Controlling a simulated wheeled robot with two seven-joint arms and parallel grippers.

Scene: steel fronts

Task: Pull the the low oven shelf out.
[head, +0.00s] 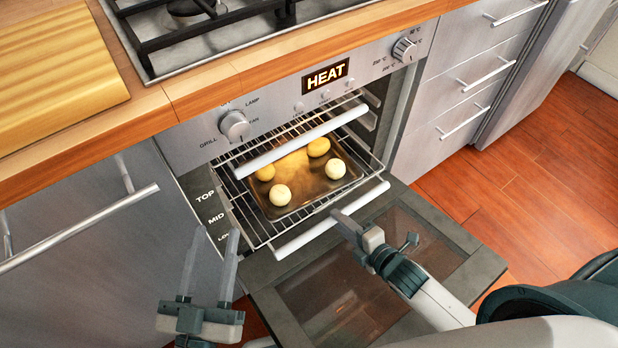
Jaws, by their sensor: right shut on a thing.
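The oven's low shelf shows as a wire rack with a pale front bar (300,237), just above the inner side of the lowered door (345,300). My right gripper (342,217) is shut on this front bar, near its middle. A second pale bar (290,148) belongs to a shelf higher up.
The oven door lies open below the shelf. A steel cabinet with a long bar handle (80,228) stands at left; drawers (475,80) stand at right. A wooden counter with a hob (190,30) is above. Wooden floor (540,180) is clear at right.

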